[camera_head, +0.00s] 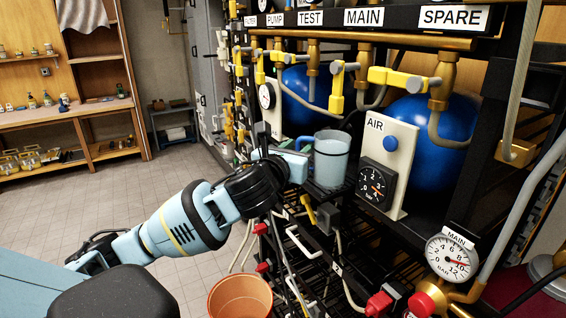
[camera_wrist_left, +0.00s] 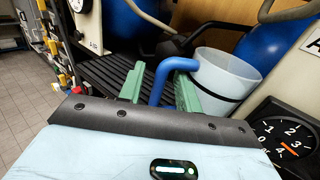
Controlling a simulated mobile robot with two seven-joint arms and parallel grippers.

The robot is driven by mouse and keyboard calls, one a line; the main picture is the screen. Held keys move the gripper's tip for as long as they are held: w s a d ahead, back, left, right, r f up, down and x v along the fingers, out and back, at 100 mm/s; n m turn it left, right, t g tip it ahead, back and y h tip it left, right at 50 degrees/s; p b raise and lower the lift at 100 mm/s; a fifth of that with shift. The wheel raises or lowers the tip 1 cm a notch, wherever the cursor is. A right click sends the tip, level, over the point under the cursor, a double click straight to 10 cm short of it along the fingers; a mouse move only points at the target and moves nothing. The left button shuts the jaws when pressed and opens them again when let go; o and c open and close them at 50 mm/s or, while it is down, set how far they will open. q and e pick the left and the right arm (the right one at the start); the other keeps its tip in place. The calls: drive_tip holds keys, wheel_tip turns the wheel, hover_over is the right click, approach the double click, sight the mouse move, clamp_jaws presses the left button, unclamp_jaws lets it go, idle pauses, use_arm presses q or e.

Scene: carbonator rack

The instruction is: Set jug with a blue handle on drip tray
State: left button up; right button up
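The jug (camera_head: 331,160) is a pale translucent cup with a dark band. It is upright at the rack's shelf, left of the AIR panel, and it also shows in the wrist view (camera_wrist_left: 226,75). Its blue handle (camera_wrist_left: 160,82) faces my left gripper (camera_head: 294,160). In the wrist view the two green fingers of this gripper (camera_wrist_left: 160,92) stand on either side of the handle, with small gaps showing, so it looks open around the handle. A black slatted tray (camera_wrist_left: 108,74) lies beside and behind the fingers. The jug's base is partly hidden. My right gripper is out of view.
The AIR panel with its gauge (camera_head: 376,183) stands close right of the jug. Blue tanks (camera_head: 425,150) and yellow valves are behind. Hoses and a terracotta pot (camera_head: 240,296) are below. Open floor (camera_head: 80,205) lies left.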

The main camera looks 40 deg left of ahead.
use_arm(q)
drive_tip(key=s+d, duration=0.2)
drive_tip(key=s, duration=0.7)
drive_tip(key=s+d+f+n+g+h, duration=0.2)
drive_tip(key=d+f+n, duration=0.35)
drive_tip(key=f, duration=0.85)
drive_tip(key=s+d+f+n+g+h, duration=0.1)
drive_tip(key=d+f+n+g+h, duration=0.15)
drive_tip(key=f+n, duration=0.95)
drive_tip(key=s+d+f+n+g, duration=0.1)
drive_tip(key=s+d+f+n, duration=0.1)
drive_tip(key=s+f+n, duration=0.5)
drive_tip(key=s+d+f+n+g, duration=0.2)
drive_tip(key=s+f+n, duration=0.5)
drive_tip(key=s+f, duration=0.6)
wheel_tip(320, 180, down, 3)
drive_tip(key=shift+s+d+f+h, duration=0.2)
drive_tip(key=shift+d+h, duration=0.15)
drive_tip(key=shift+d, duration=0.4)
drive_tip(key=shift+g, duration=0.25)
